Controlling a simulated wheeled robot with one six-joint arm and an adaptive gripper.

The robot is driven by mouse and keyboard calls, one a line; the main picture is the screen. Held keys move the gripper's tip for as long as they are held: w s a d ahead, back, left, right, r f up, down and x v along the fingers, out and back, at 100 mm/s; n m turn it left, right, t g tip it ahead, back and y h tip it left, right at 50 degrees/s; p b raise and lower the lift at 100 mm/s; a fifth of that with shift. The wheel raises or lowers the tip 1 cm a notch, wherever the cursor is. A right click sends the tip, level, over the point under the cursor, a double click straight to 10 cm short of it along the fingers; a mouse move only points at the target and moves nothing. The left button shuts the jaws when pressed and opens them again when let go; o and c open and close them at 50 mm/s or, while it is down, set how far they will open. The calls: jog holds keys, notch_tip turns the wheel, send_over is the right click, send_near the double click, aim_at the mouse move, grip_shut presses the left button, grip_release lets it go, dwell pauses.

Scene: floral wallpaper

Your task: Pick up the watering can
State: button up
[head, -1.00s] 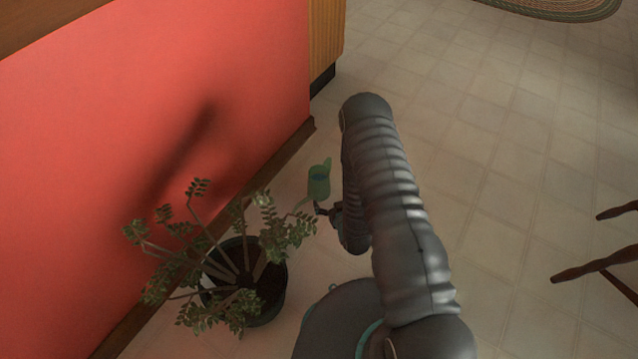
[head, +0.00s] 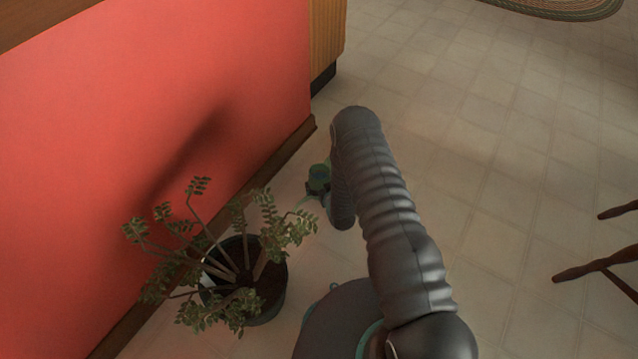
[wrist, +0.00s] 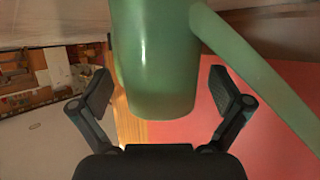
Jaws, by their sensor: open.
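The green watering can (wrist: 158,60) fills the upper middle of the wrist view, with its spout slanting down to the right. In the head view the watering can (head: 319,176) is small, between the plant and my arm, and partly hidden by my gripper. My gripper (wrist: 165,95) is open in the wrist view, with one dark finger on each side of the can's body. A gap shows between each finger and the can. In the head view my gripper (head: 318,192) is at the can, mostly hidden by my arm.
A potted plant (head: 268,297) stands on the floor left of my arm, its leaves reaching near the can. A red wall (head: 100,130) with a brown baseboard runs along the left. Wooden chair legs (head: 590,268) are at the right. The tiled floor (head: 480,150) between is clear.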

aim_at(319, 174)
jog(key=shift+x, duration=1.2)
jog(key=c, duration=1.4)
jog(key=shift+c, duration=0.3)
